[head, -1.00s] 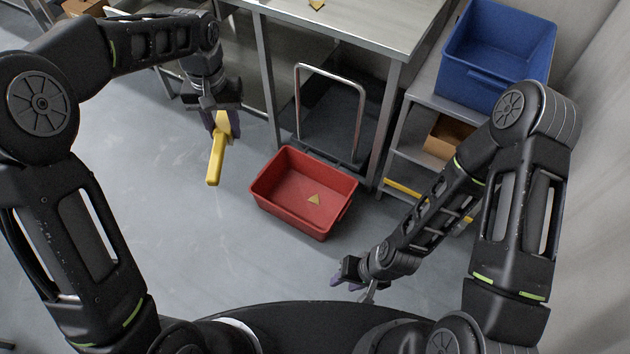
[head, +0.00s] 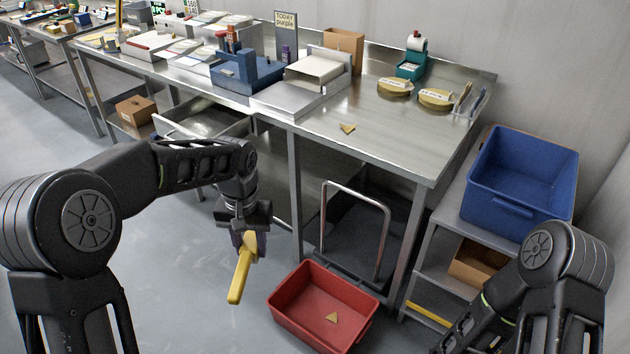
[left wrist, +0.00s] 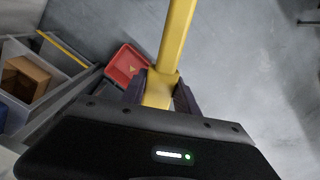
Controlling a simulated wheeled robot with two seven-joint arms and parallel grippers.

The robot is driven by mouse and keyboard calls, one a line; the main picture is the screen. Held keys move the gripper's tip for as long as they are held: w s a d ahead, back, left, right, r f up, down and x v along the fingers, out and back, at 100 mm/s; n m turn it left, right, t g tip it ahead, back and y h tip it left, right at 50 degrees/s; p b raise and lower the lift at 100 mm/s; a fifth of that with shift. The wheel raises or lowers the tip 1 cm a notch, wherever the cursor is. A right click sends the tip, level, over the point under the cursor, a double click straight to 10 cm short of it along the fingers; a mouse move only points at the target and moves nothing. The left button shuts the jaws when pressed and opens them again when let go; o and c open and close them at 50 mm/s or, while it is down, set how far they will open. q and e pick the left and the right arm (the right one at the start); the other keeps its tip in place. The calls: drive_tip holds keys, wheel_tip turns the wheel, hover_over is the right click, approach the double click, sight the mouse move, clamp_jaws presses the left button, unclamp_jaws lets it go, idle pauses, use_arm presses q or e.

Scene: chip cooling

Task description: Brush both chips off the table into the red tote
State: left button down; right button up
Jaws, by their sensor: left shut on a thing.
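One yellow triangular chip (head: 348,128) lies on the steel table (head: 390,150), near its front edge. Another chip (head: 332,317) lies inside the red tote (head: 290,319), which stands on the floor in front of the table; the tote also shows in the left wrist view (left wrist: 118,72). My left gripper (head: 247,240) is shut on a yellow handle-like tool (head: 240,275), hanging over the floor left of the tote. The tool also shows in the left wrist view (left wrist: 175,45); its far end is cut off there. My right gripper is out of view.
A blue bin (head: 520,180) stands on a side shelf to the right. Two labelled yellow discs (head: 436,98) and a teal dispenser (head: 411,65) are at the table's back. A metal-handled cart (head: 355,235) stands under the table. The table around the chip is clear.

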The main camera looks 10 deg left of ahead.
use_arm(q)
drive_tip(key=s+f, duration=0.4)
drive_tip(key=f, duration=1)
drive_tip(key=shift+w, duration=0.1)
